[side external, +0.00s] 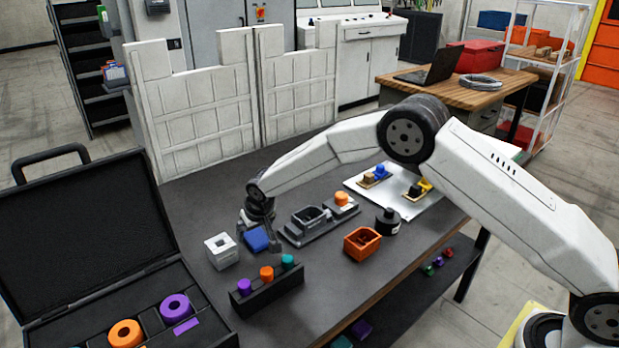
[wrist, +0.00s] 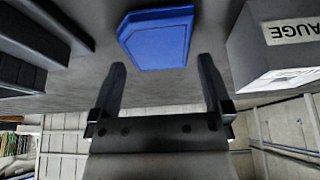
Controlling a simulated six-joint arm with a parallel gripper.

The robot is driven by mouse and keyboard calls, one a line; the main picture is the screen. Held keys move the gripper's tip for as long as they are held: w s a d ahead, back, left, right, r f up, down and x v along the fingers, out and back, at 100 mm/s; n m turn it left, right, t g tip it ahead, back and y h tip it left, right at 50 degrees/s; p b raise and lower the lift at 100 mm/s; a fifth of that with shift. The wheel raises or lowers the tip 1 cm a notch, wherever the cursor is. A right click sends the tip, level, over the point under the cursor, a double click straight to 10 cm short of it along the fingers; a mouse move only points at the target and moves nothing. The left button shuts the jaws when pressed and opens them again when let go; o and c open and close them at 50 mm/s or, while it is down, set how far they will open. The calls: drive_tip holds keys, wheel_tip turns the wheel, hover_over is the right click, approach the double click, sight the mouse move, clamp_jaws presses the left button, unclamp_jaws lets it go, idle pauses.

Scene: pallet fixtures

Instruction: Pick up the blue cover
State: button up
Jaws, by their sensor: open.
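The blue cover (side external: 256,239) lies on the dark table, just right of a white block. In the wrist view the blue cover (wrist: 158,40) is ahead of the fingertips, roughly centred between them. My gripper (side external: 260,232) is low over the table at the blue cover, which its fingers partly hide in the side view. In the wrist view my gripper (wrist: 163,75) has its two fingers wide apart with nothing between them. I cannot tell whether a finger touches the cover.
The white gauge block (side external: 221,251) stands close on the left. A black rack (side external: 267,296) with purple, orange and teal pegs is in front. A grey fixture (side external: 300,234) is to the right, with an orange box (side external: 362,243) beyond. An open black case (side external: 90,240) is at left.

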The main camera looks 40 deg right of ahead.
drive_tip(key=shift+w+f, duration=0.25)
drive_tip(key=shift+f, duration=0.35)
drive_tip(key=c, duration=1.1)
drive_tip(key=shift+o, duration=0.2)
drive_tip(key=shift+r, duration=0.15)
drive_tip(key=shift+r, duration=1.45)
drive_tip(key=s+d+r, duration=0.2)
drive_tip(key=s+r, duration=0.8)
drive_tip(key=s, duration=0.3)
drive_tip(key=shift+s+d, duration=0.25)
drive_tip(key=shift+s, duration=0.15)
